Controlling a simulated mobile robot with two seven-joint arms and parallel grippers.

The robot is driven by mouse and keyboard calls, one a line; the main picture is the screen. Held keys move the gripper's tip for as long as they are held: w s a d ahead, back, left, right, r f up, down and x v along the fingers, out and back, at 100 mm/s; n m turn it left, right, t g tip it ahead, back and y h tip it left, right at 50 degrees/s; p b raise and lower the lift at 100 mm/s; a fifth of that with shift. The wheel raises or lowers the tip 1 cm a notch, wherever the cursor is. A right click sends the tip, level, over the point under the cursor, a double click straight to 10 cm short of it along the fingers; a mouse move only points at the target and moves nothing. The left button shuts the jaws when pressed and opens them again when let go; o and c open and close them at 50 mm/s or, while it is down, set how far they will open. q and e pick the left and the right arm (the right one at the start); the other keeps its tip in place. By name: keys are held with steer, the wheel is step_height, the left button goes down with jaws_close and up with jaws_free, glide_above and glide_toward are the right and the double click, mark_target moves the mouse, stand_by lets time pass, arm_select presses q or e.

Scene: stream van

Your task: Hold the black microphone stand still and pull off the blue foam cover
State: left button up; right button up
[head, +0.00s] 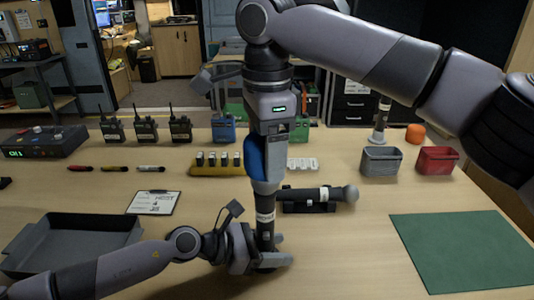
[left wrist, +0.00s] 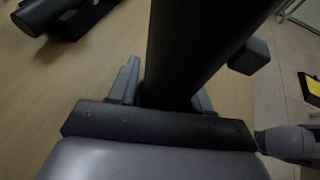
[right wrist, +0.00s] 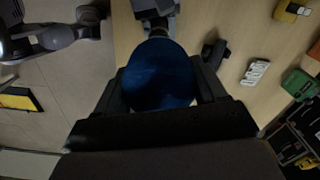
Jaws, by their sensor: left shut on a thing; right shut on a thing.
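The black microphone stand (head: 265,238) stands upright near the table's front, with a white-banded microphone (head: 264,203) on top. My left gripper (head: 268,256) is shut around the stand low down; the dark shaft (left wrist: 195,45) fills the space between its fingers in the left wrist view. The blue foam cover (head: 254,158) is at the microphone's top, partly hidden by my right gripper (head: 268,170), which comes down from above. In the right wrist view, the blue foam (right wrist: 160,75) sits between the fingers, which are shut on it. Whether it is still seated on the microphone is unclear.
Another microphone (head: 318,194) lies in a black cradle just behind. A grey tray (head: 75,235) and a clipboard (head: 153,202) are left; a green mat (head: 465,250) is right. Grey (head: 381,160) and red (head: 437,160) bins, an orange foam (head: 415,134) and several radios (head: 145,129) stand farther back.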

arm_select(q)
steer(key=shift+s+a+f, duration=0.15)
steer(key=shift+f, duration=0.4)
arm_select(e)
steer(key=shift+r, duration=1.65)
arm_select(q)
steer(key=o, duration=1.2)
steer(key=shift+r, duration=0.1)
